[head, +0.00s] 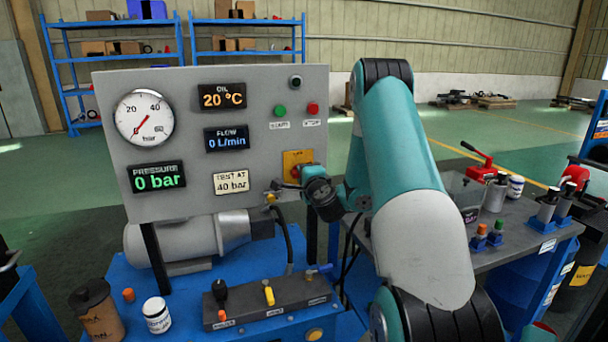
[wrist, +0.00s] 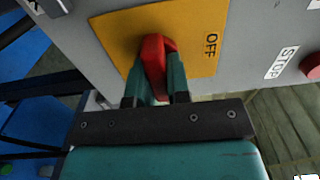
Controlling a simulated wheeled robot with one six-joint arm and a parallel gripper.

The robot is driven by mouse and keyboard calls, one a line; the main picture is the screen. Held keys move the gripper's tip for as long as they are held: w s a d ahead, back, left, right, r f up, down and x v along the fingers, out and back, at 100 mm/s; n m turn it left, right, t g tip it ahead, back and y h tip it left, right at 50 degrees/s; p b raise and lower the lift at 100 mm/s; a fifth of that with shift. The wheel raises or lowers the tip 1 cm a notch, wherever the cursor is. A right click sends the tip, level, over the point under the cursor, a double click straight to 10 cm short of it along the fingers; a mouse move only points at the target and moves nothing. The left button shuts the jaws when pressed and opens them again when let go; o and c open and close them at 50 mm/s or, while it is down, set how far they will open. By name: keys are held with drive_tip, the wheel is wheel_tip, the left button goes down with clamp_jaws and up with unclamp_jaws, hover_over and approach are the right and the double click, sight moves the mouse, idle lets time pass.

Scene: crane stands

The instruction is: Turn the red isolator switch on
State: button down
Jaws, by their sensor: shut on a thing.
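The red isolator switch (wrist: 154,58) sits on a yellow plate (wrist: 205,32) marked OFF on the grey panel. In the wrist view my gripper (wrist: 157,82) is shut on the red handle, one teal finger on each side of it. In the head view the yellow plate (head: 297,157) shows at the panel's lower right. There my gripper (head: 300,172) reaches it from the right, and the handle is mostly hidden. The OFF label lies to the right of the handle in the wrist view.
The grey panel (head: 230,103) carries a pressure gauge (head: 145,117), displays reading 0 bar, 0 L/min and 20 °C, and green (head: 280,110) and red (head: 313,108) buttons. A lever block (head: 267,300) stands below. A bench (head: 520,215) with tools is at the right.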

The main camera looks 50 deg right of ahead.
idle(0.4)
drive_tip(key=c, duration=1.1)
unclamp_jaws()
drive_tip(key=shift+d, duration=0.1)
drive_tip(key=shift+s+f, duration=0.1)
